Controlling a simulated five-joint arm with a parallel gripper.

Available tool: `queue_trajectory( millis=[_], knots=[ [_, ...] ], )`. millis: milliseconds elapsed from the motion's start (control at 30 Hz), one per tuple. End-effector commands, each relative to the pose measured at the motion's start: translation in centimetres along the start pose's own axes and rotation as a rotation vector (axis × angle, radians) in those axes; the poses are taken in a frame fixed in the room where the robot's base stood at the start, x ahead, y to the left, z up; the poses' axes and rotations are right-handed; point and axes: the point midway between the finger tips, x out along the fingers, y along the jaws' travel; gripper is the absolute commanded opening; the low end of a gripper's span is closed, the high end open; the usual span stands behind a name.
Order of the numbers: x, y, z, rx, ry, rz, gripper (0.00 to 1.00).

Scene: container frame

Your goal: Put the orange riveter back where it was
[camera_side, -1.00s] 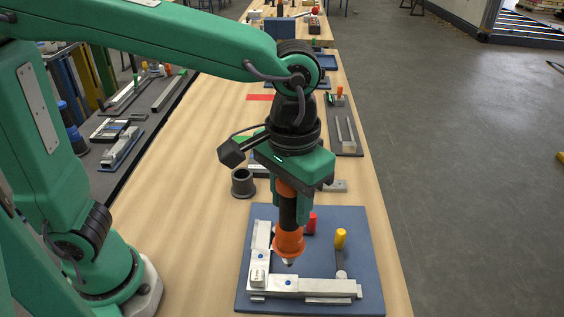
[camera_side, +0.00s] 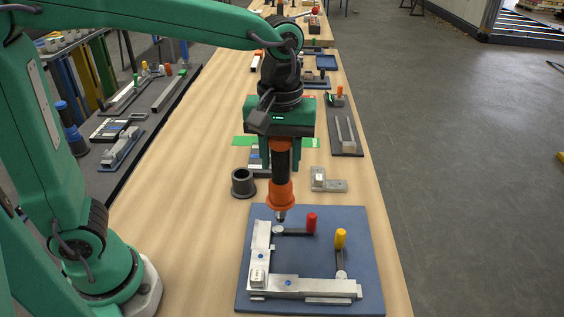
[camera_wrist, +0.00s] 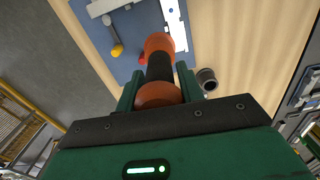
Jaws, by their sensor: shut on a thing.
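The orange riveter (camera_side: 281,190) has an orange collar and a black middle. It hangs upright from my gripper (camera_side: 279,158), nose down, above the far edge of the blue board (camera_side: 375,270). My gripper is shut on its upper part. In the wrist view the riveter (camera_wrist: 159,70) sits between my green fingers. A dark, hollow round holder (camera_side: 243,183) stands on the table to the left of the riveter, apart from it. The holder also shows in the wrist view (camera_wrist: 207,80), to the right of the riveter.
A metal frame (camera_side: 315,286) lies on the blue board with a red-handled clamp (camera_side: 311,223) and a yellow-handled clamp (camera_side: 340,238). A small metal bracket (camera_side: 328,184) lies right of the riveter. Green strips (camera_side: 312,142) lie behind. The table left of the holder is clear.

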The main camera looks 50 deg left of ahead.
Motion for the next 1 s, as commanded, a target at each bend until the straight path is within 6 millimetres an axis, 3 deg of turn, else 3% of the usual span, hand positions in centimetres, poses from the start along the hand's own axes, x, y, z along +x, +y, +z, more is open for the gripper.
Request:
queue_trajectory(
  millis=[200,500,700,1000],
  knots=[
    [-0.4,-2.4,-4.5,-0.344,0.001,0.001,0.14],
    [-0.7,-5.7,-8.9,-0.727,0.001,0.001,0.14],
    [-0.8,-6.8,-10.1,-0.840,0.001,0.001,0.14],
    [-0.7,-7.1,-10.5,-0.858,0.001,0.001,0.14]
  ],
)
